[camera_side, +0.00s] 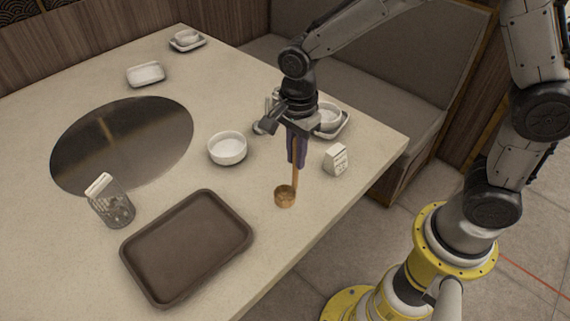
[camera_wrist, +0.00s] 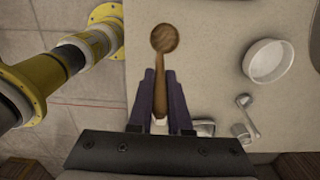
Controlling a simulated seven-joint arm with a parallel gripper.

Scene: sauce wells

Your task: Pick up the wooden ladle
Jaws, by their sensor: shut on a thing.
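The wooden ladle has a small round bowl and a straight handle. In the side view the ladle (camera_side: 285,197) hangs bowl down under my gripper (camera_side: 297,160), with its handle near upright. My gripper's purple fingers are shut on the upper handle. In the wrist view the ladle (camera_wrist: 164,40) points away from my gripper (camera_wrist: 160,76), its handle running between the two fingers. The bowl is close to the tabletop; I cannot tell whether it touches. The top of the handle is hidden by the fingers.
A white bowl (camera_side: 227,149) and a small white carton (camera_side: 336,160) stand near my gripper. A brown tray (camera_side: 187,248), a glass shaker (camera_side: 110,203) and a round metal plate (camera_side: 120,145) lie left. A metal spoon (camera_wrist: 243,102) shows in the wrist view. The table's front edge is close.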

